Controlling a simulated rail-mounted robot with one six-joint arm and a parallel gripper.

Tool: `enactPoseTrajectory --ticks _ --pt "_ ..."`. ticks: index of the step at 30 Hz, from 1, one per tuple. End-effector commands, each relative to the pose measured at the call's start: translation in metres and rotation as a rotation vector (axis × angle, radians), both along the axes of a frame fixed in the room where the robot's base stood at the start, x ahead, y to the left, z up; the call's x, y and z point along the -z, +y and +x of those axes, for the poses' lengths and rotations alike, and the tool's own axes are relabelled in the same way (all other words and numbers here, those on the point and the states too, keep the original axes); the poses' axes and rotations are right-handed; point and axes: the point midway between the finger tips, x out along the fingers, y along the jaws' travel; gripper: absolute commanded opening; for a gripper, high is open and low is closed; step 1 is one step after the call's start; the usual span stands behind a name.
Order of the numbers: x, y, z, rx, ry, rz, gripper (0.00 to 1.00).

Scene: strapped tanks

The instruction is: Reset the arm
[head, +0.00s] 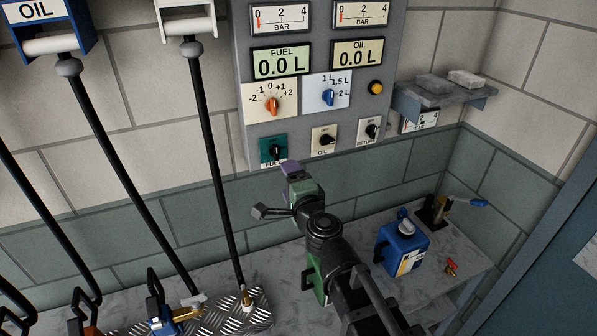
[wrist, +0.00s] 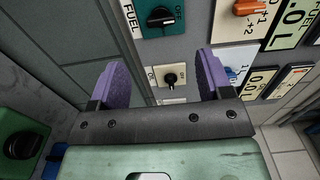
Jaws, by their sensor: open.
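My gripper (head: 292,170) is raised in front of the lower part of the grey control panel (head: 400,25) in the head view. In the wrist view my gripper (wrist: 163,80) has its two purple pads wide apart, with nothing between them. The black oil switch (wrist: 170,77) shows beyond the gap between the pads. The green-plated fuel switch (head: 273,149) is just above my gripper in the head view. The arm reaches up from the bottom right, over the counter.
A blue can (head: 402,248) stands on the counter right of my arm, near a brass valve with a blue handle (head: 468,201). Black hoses (head: 213,150) hang at the left, one ending above a metal tread plate (head: 235,312). A shelf (head: 440,98) juts from the wall.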

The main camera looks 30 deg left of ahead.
Motion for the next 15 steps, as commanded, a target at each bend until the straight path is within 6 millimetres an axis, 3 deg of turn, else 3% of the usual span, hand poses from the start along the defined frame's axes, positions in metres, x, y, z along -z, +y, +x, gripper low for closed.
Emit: enactPoseTrajectory --ticks 5,8,10,11,12,14,15 --pt "0.000 0.004 -0.005 -0.035 -0.003 -0.003 0.72" --pt "0.006 0.017 -0.032 -0.210 -0.083 -0.096 0.72" --pt "0.029 0.018 -0.066 -0.421 -0.187 -0.276 0.72" --pt "0.047 0.005 -0.072 -0.507 -0.224 -0.388 0.72" --pt "0.076 -0.025 -0.071 -0.603 -0.249 -0.561 0.72" --pt "0.112 -0.074 -0.062 -0.690 -0.231 -0.782 0.72" --pt "0.131 -0.108 -0.054 -0.724 -0.196 -0.908 0.72"
